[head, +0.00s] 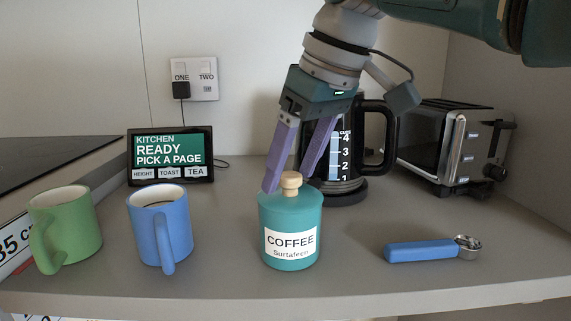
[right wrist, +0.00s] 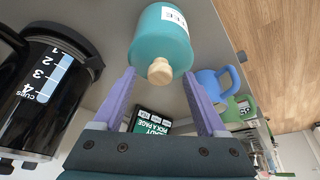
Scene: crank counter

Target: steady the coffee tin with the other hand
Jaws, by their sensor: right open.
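The teal coffee tin (head: 291,245), labelled COFFEE, stands upright on the counter in the middle of the head view. Its lid has a pale wooden knob (head: 291,184). My right gripper (head: 288,181) comes down from above and behind, its two purple fingers open near the lid. In the right wrist view the tin (right wrist: 160,40) is at the top, and the knob (right wrist: 160,71) appears between the spread fingertips (right wrist: 158,73). I see no grip on the knob; whether a finger touches the lid I cannot tell. My left gripper is not in view.
A green mug (head: 66,225) and a blue mug (head: 161,232) stand left of the tin. A blue-handled scoop (head: 420,250) lies to the right. Behind are a small display (head: 170,156), a coffee pot (head: 344,150) and a toaster (head: 450,145). The counter's front edge is close.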

